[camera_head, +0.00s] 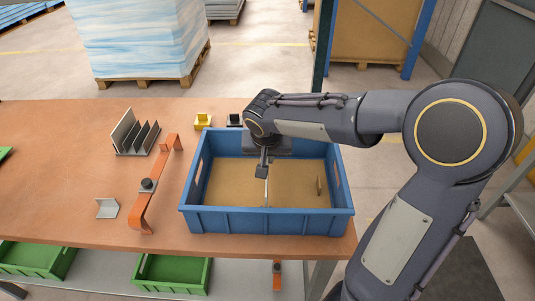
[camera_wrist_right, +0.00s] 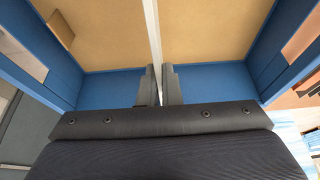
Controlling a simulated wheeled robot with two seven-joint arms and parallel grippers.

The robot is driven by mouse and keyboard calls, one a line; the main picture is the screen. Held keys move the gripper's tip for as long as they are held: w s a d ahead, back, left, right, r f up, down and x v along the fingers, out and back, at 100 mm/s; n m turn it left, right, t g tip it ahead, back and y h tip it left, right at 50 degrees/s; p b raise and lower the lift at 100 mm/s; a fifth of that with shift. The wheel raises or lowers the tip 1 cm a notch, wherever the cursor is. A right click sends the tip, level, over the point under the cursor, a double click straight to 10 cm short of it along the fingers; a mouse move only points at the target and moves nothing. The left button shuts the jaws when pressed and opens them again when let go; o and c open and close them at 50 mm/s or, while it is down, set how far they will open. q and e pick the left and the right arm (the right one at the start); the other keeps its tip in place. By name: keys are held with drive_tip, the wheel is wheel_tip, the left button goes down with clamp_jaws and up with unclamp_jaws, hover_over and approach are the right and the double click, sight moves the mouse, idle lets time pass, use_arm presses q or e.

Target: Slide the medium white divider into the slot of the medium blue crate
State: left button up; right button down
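The blue crate (camera_head: 265,220) stands on the right part of the orange-brown table, its tan floor showing inside. My right gripper (camera_head: 263,170) reaches down into the crate from above. The white divider (camera_head: 267,190) shows as a thin upright strip below the fingers, near the middle of the crate. In the right wrist view the divider (camera_wrist_right: 152,30) runs edge-on between the two fingers of my right gripper (camera_wrist_right: 159,82), which close on it from both sides. Whether its lower edge sits in a slot cannot be seen. My left gripper is not in view.
A small tan tab (camera_head: 319,185) stands inside the crate at the right. Left of the crate are an orange bracket (camera_head: 150,185), a rack of upright plates (camera_head: 136,137), a small grey angle piece (camera_head: 107,208) and a yellow block (camera_head: 203,121). Green bins (camera_head: 172,272) sit below the table.

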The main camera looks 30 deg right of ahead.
drive_tip(key=shift+f+b, duration=1.75)
drive_tip(key=shift+f, duration=0.5)
drive_tip(key=shift+s+f+b, duration=0.1)
drive_tip(key=shift+f+b, duration=0.15)
drive_tip(key=shift+b, duration=0.1)
drive_tip(key=c, duration=1.5)
unclamp_jaws()
drive_tip(key=shift+c, duration=0.2)
drive_tip(key=v, duration=0.8)
drive_tip(key=shift+f, duration=0.1)
